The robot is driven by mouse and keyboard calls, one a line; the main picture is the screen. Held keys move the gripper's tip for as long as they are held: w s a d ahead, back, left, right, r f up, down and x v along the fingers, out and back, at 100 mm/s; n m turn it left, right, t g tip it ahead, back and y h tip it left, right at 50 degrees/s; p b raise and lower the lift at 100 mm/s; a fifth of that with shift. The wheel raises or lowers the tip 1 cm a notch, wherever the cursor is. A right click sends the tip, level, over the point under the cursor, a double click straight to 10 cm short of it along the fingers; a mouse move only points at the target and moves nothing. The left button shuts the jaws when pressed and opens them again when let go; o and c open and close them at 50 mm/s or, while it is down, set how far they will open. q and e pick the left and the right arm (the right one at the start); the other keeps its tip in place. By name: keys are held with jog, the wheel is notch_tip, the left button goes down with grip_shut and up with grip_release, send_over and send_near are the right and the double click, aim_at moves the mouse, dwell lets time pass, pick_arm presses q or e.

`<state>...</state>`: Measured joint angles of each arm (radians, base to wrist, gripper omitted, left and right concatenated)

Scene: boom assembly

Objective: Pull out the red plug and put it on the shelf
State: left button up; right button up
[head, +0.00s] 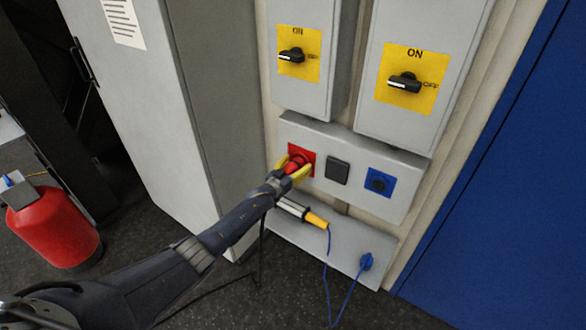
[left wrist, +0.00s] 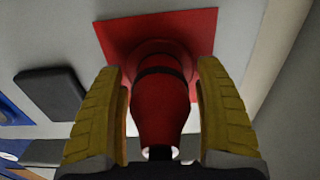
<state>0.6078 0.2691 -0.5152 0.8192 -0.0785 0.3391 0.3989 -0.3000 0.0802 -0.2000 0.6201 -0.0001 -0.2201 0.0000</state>
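The red plug (head: 294,167) sits in a socket on a red square plate (head: 307,153) on the grey panel box. My left gripper (head: 297,167) reaches it from the lower left, with its yellow fingers on either side of the plug. In the left wrist view the red plug (left wrist: 160,110) stands between the two fingers (left wrist: 160,75), with narrow gaps on both sides, so the gripper looks open around it. The grey shelf (head: 345,247) is below the panel box. My right gripper is not in view.
A tool with a yellow end (head: 316,220) and a blue plug (head: 366,262) with a blue cord are at the shelf. The panel box also has a dark cover (head: 337,170) and a blue socket (head: 379,182). A tall grey cabinet (head: 150,100) stands close on the left.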

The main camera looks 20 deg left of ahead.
aim_at(288, 173)
pick_arm(q)
grip_shut()
dwell(0.3)
jog(key=shift+s, duration=0.15)
jog(key=shift+v, duration=2.75)
jog(key=shift+s, duration=0.1)
